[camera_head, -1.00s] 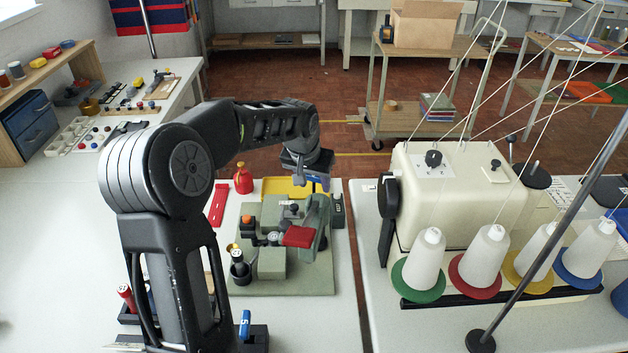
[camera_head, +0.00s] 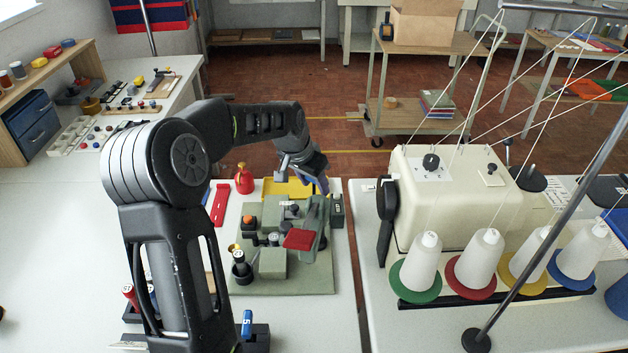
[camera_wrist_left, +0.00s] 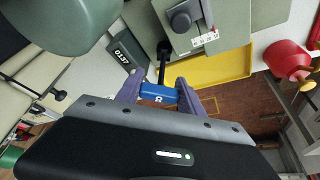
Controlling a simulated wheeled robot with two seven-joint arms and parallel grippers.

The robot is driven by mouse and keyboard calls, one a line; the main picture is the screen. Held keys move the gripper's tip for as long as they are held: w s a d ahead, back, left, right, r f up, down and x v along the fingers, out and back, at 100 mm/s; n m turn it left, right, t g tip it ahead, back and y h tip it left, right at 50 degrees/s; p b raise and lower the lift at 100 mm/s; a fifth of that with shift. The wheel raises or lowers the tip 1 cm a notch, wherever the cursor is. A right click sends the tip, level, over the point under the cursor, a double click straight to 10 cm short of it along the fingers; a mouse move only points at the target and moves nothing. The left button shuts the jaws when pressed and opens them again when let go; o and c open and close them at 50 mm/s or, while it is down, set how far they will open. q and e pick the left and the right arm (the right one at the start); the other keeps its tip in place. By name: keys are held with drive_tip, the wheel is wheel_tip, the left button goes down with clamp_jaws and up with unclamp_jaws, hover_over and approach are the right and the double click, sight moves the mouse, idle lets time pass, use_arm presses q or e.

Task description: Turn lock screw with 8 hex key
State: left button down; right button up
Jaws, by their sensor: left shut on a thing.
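My left gripper (camera_head: 320,184) is at the far right side of the green buttonhole station (camera_head: 305,281). In the left wrist view my left gripper (camera_wrist_left: 159,88) has its purple fingers shut on the blue handle of the hex key (camera_wrist_left: 158,94), which shows part of a numeral. The key's black shaft (camera_wrist_left: 162,70) runs from the handle to a dark spot at the edge of the green station (camera_wrist_left: 232,24). The lock screw cannot be made out there, and I cannot tell whether the tip is seated. My right gripper is not in view.
A yellow tray (camera_wrist_left: 237,68) and a small black box marked with digits (camera_wrist_left: 126,50) are close by. A red oil can (camera_head: 244,180) stands to the left. A blue-handled key marked 5 (camera_head: 247,323) stands in front. The sewing machine (camera_head: 450,205) is to the right.

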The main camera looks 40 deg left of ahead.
use_arm(q)
drive_tip(key=shift+m+h+p, duration=0.3)
drive_tip(key=shift+m+p, duration=0.1)
drive_tip(key=shift+m, duration=0.4)
drive_tip(key=shift+m+h, duration=0.4)
drive_tip(key=shift+m, duration=0.6)
drive_tip(key=shift+r+m+g+h+p, duration=0.1)
drive_tip(key=shift+m+g+h+p, duration=0.4)
drive_tip(key=shift+m, duration=1.3)
